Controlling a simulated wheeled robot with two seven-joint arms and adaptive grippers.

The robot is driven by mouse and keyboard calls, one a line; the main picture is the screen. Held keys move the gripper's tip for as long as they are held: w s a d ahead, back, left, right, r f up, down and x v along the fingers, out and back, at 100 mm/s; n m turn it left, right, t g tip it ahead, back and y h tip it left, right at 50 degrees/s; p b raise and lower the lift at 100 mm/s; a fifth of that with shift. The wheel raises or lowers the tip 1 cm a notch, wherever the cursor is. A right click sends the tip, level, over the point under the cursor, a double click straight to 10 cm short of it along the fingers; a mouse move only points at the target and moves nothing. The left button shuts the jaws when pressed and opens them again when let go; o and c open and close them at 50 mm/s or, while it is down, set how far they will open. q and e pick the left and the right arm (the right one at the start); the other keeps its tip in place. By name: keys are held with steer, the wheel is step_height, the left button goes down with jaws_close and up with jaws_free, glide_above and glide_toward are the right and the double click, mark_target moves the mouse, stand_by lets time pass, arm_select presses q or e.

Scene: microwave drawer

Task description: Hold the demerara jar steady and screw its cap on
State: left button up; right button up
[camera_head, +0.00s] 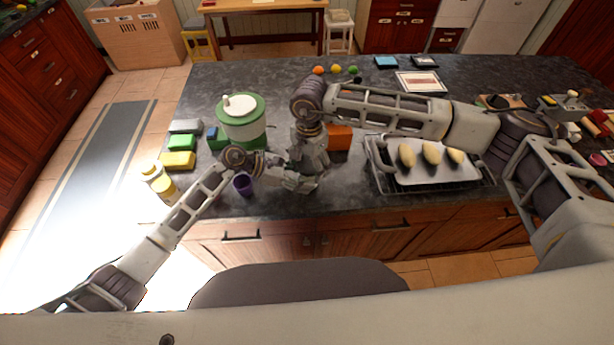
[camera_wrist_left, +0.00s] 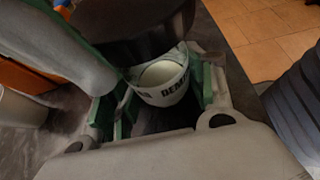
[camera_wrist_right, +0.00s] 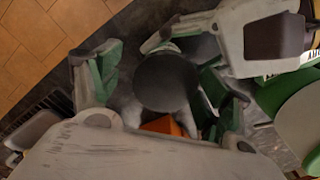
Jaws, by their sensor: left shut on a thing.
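The demerara jar (camera_wrist_left: 172,91) shows in the left wrist view, a pale jar with dark "DEME" lettering. My left gripper (camera_wrist_left: 160,101) is shut on it, with green-padded fingers on either side. In the head view my left gripper (camera_head: 300,182) is below my right gripper (camera_head: 312,155), and the jar is hidden there. In the right wrist view a dark round disc, seemingly the cap (camera_wrist_right: 166,82), lies between the spread fingers of my right gripper (camera_wrist_right: 160,85). A gap shows beside the left finger.
An orange block (camera_head: 339,137) stands just right of the grippers. A rack tray (camera_head: 430,177) with several pale oval items is to the right.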

steer(key=shift+w, duration=0.1)
steer(key=shift+n, duration=2.3)
steer(key=shift+n, duration=0.3)
steer(key=shift+n, duration=1.9)
steer(key=shift+n, duration=0.3)
steer(key=shift+n, duration=2)
